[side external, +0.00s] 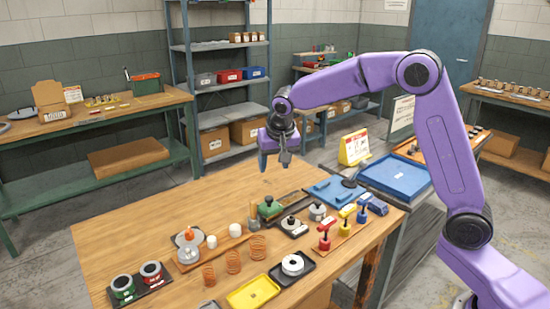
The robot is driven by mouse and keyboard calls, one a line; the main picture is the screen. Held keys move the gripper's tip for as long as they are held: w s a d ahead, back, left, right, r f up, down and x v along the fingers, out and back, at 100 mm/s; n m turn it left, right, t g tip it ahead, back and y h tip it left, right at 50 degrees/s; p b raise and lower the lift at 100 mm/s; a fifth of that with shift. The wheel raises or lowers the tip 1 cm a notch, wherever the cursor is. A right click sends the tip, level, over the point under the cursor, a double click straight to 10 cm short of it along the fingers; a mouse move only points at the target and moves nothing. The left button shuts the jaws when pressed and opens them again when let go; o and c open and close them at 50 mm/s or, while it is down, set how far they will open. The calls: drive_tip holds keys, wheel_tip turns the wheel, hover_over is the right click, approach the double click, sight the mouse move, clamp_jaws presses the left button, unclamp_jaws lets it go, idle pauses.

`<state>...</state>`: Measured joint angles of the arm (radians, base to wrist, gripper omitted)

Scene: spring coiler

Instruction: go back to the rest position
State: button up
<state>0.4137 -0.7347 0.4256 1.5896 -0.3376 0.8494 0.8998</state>
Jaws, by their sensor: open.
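My gripper (274,163) hangs in the air above the back part of the wooden worktable (160,210), pointing down. It is open, and I see nothing between its fingers. My purple arm reaches in from the right and bends down to it. Below it, apart from it, a green-topped device (270,207) sits on the table. Copper-coloured springs (233,261) stand upright near the table's middle.
A yellow tray (253,291) and a black tray with a white ring (292,265) lie at the front. Red, yellow and blue-handled tools (325,238) stand at the right. A blue tray (396,176) sits beyond. The table's left back area is clear.

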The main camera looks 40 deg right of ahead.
drive_tip(key=shift+v, duration=0.8)
drive_tip(key=s+a+n+g+y, duration=0.1)
drive_tip(key=s+a+n, duration=0.3)
drive_tip(key=s, duration=0.7)
drive_tip(key=s+a+n+g+y, duration=0.15)
drive_tip(key=s+n, duration=0.35)
drive_tip(key=s, duration=0.5)
drive_tip(key=s+d+f+n, duration=0.1)
drive_tip(key=s+n, duration=0.1)
drive_tip(key=s, duration=0.4)
drive_tip(key=s+d+f+n+g, duration=0.1)
drive_tip(key=s+d+f+n, duration=0.1)
drive_tip(key=s, duration=0.4)
drive_tip(key=s+d+f+n, duration=0.1)
drive_tip(key=s+n, duration=0.3)
drive_tip(key=s, duration=0.3)
drive_tip(key=shift+d+f, duration=0.2)
drive_tip(key=shift+d, duration=0.15)
drive_tip(key=shift+g, duration=0.25)
